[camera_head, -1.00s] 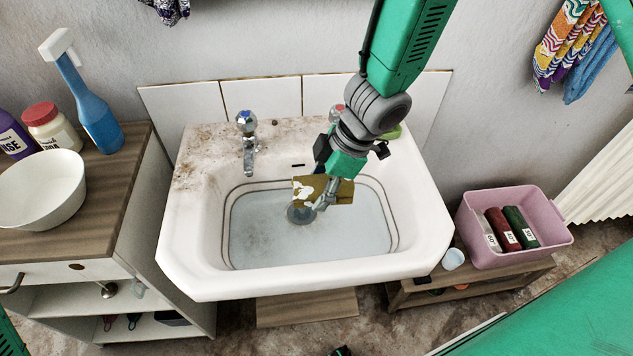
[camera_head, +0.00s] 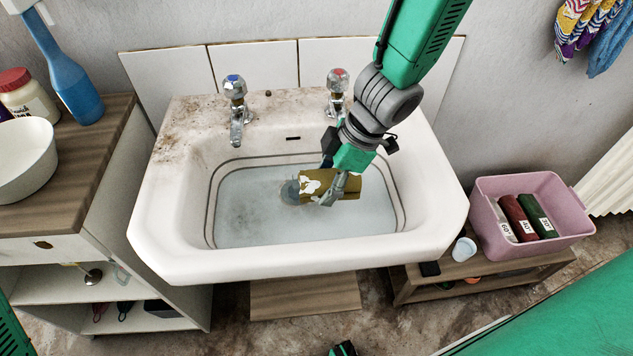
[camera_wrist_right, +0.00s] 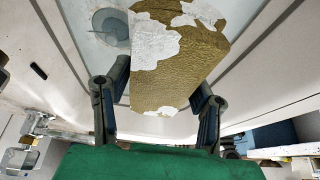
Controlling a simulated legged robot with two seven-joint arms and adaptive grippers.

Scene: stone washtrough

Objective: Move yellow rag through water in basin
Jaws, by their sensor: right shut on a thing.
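The yellow rag (camera_head: 318,176), mustard with white patches, is in the white basin (camera_head: 170,255), just right of the drain (camera_head: 290,192). My right gripper (camera_head: 332,192) is shut on the rag. In the right wrist view the rag (camera_wrist_right: 185,70) lies between the two fingers of that gripper (camera_wrist_right: 160,92). The water (camera_head: 245,225) is pale and slightly cloudy. The rag is at or close to its surface; I cannot tell how deep. My left gripper does not show clearly.
Two taps, blue-marked (camera_head: 236,100) and red-marked (camera_head: 337,90), stand at the basin's back; my right arm passes beside the red one. A cabinet (camera_head: 85,190) with a bowl (camera_head: 25,160) is left. A pink bin (camera_head: 560,225) stands right. Open water lies left of the rag.

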